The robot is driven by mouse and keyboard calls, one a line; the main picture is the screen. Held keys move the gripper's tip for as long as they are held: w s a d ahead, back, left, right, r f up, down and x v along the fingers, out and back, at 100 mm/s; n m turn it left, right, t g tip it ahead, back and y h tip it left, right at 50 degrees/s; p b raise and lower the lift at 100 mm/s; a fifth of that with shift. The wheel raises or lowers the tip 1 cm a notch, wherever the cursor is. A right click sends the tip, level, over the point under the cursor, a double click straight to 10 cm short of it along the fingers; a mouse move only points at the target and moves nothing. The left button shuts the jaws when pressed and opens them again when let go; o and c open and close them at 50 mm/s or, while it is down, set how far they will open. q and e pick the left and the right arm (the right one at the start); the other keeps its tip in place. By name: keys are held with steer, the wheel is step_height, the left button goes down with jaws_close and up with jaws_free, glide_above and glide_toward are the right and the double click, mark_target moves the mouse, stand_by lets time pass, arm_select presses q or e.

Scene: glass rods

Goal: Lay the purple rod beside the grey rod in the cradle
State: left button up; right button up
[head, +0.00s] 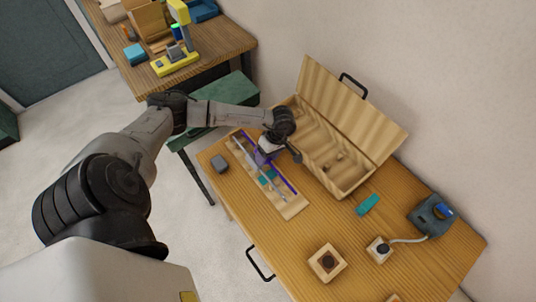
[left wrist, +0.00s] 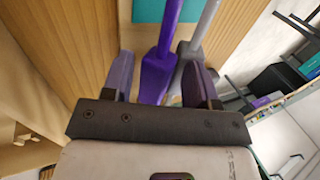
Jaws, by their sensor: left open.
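The purple rod (left wrist: 160,62) runs between the two open fingers of my left gripper (left wrist: 162,82) in the left wrist view. The grey rod (left wrist: 201,32) lies beside it on the right, near the right finger. In the head view my left gripper (head: 262,157) is low over the pale wooden cradle (head: 294,209). The purple rod (head: 286,184) shows along the cradle's right side and the grey rod (head: 276,189) is left of it. The gripper hides part of both rods. Whether the purple rod rests in the cradle, I cannot tell. My right gripper is not in view.
An open wooden case (head: 345,184) stands behind the cradle. A teal block (head: 367,205), a wooden block with a dark hole (head: 327,262) and a blue-grey device with a cable (head: 430,216) are at the right.

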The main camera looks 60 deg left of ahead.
arm_select(q)
steer(key=shift+s+f, duration=0.25)
steer(key=shift+w+r, duration=0.1)
steer(key=shift+r, duration=0.45)
steer(key=d+b+v, duration=0.1)
steer(key=b+v, duration=0.1)
steer(key=v, duration=1.1)
steer(key=shift+w+a, duration=0.25)
steer(key=shift+a, duration=0.25)
steer(key=shift+r, duration=0.1)
